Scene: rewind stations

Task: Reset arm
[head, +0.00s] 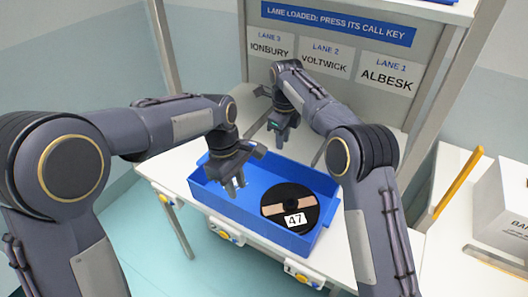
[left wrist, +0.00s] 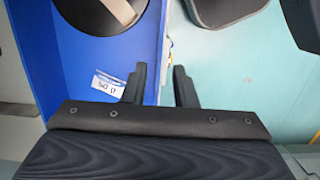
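My left gripper (head: 235,187) hangs over the near left part of a blue bin (head: 201,187), pointing down. My right gripper (head: 281,138) points down above the table behind the bin. Its fingers are small and dark, so I cannot tell its opening; no held object shows. A black reel (head: 274,215) with a tan band and a "47" label lies in the bin's right part.
The bin rests on a white table (head: 160,172) with yellow-and-white keys (head: 226,236) along its front edge. A back panel (head: 420,58) carries lane signs and a blue banner. Shelf uprights flank the table.

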